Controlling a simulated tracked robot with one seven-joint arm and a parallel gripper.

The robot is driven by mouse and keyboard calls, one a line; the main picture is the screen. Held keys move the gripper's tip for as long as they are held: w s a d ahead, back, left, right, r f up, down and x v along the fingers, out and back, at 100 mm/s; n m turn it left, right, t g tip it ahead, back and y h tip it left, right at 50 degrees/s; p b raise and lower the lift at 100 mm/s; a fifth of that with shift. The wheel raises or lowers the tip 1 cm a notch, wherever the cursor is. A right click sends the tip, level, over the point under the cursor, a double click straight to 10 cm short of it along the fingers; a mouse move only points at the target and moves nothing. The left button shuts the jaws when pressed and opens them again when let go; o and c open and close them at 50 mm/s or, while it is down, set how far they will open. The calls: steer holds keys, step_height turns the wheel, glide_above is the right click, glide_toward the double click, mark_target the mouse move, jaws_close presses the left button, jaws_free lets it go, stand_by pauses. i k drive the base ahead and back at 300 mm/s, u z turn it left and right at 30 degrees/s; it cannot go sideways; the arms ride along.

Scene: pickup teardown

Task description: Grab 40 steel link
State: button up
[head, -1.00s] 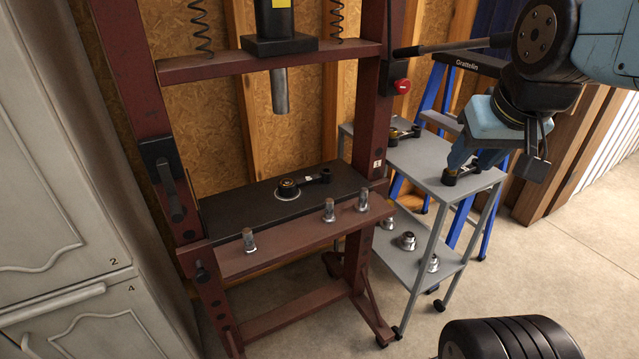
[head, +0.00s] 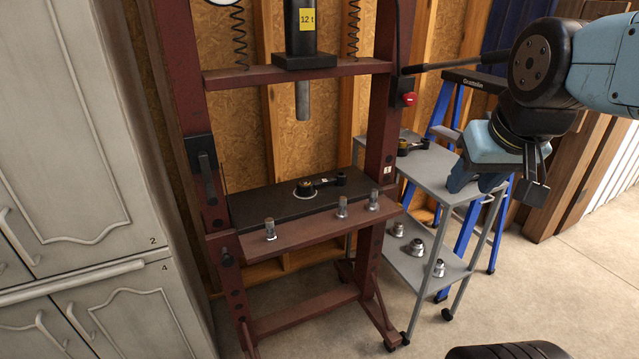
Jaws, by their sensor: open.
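A dark link arm (head: 325,182) with a round bushing end lies on the press bed (head: 262,203), with a small white mark on it. A second dark link (head: 412,146) with a yellowish part lies on the top shelf of the grey cart (head: 432,168), toward the back. I cannot read a 40 on either. My gripper (head: 497,184) is blue, open and appears empty. It is in front of the cart's right front corner, apart from both links, and hides part of the shelf there.
The dark red press (head: 392,110) stands left of the cart, its ram (head: 302,100) above the bed. Several steel pins (head: 342,207) stand on its front beam. Metal parts (head: 416,247) sit on the cart's lower shelf. A blue ladder (head: 440,105) stands behind. Floor at right is clear.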

mark_target(339, 178)
steer(key=u, duration=0.05)
steer(key=i, duration=0.9)
steer(key=z, duration=0.1)
